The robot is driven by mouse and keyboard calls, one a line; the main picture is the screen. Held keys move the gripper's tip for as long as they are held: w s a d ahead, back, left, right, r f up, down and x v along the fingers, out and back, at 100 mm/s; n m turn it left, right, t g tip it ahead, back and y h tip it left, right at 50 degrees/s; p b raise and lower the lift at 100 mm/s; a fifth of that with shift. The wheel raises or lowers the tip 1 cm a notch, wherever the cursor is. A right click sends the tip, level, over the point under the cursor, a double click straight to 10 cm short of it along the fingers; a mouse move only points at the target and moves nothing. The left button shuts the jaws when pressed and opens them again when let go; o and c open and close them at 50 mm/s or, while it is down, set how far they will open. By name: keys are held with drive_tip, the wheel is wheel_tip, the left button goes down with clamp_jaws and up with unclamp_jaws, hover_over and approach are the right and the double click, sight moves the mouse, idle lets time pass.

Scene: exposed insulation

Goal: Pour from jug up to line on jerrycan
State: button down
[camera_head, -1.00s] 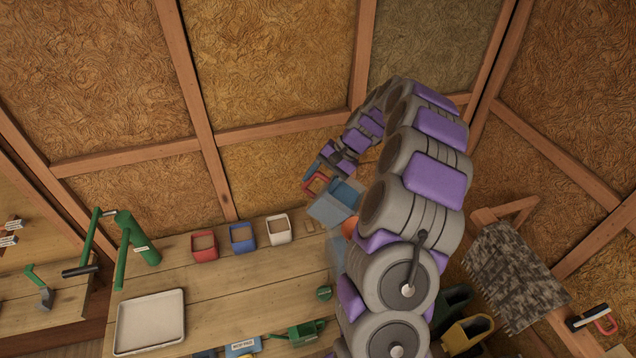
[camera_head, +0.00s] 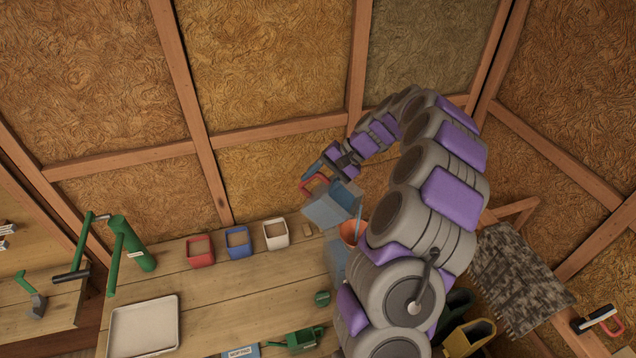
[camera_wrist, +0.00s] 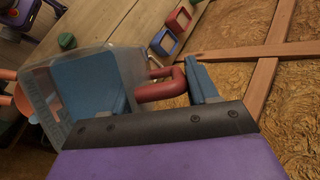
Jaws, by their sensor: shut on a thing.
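The translucent blue-grey jug (camera_head: 328,208) with a red handle (camera_head: 313,183) is tilted in the head view, its low end toward the right. My gripper (camera_head: 322,167) is shut on the handle; the handle also shows between its blue fingers in the wrist view (camera_wrist: 165,88). A thin blue streak (camera_head: 359,222) runs down from the jug's low end to an orange funnel-like piece (camera_head: 349,233); it looks like liquid. Below is a pale blue container (camera_head: 337,258), probably the jerrycan, mostly hidden by my arm. Its line cannot be seen. Orange also shows at the wrist view's left edge.
Red (camera_head: 200,252), blue (camera_head: 238,241) and white (camera_head: 275,235) open boxes stand along the back of the wooden bench (camera_head: 230,290). A pale tray (camera_head: 143,325) lies at left. The bench's middle is clear.

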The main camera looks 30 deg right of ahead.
drive_tip(key=shift+s+d+r+t+y+b, duration=0.35)
drive_tip(key=shift+t+y+b, duration=0.3)
drive_tip(key=shift+b, duration=0.75)
drive_tip(key=shift+s+d+f+n+t+y+b, duration=0.1)
drive_tip(key=shift+s+d+n+t+y+b, duration=0.2)
drive_tip(key=shift+b, duration=0.4)
drive_tip(key=shift+s+f+n+t+y+b, duration=0.1)
drive_tip(key=shift+s+t+y+b, duration=0.2)
drive_tip(key=shift+b, duration=0.4)
drive_tip(key=shift+s+d+f+n+t+y+b, duration=0.25)
drive_tip(key=shift+s+d+t+y+b, duration=0.3)
drive_tip(key=shift+b, duration=0.9)
drive_tip(key=shift+a, duration=0.1)
drive_tip(key=shift+s+y+b, duration=0.2)
drive_tip(key=shift+y+b, duration=0.1)
drive_tip(key=shift+b, duration=0.15)
drive_tip(key=shift+s+d+f+n+t+b, duration=0.3)
drive_tip(key=shift+t+b, duration=0.2)
drive_tip(key=shift+b, duration=0.2)
drive_tip(key=shift+s+d+y+b, duration=0.2)
drive_tip(key=shift+y+b, duration=0.1)
drive_tip(key=shift+y, duration=0.1)
drive_tip(key=shift+f, duration=0.15)
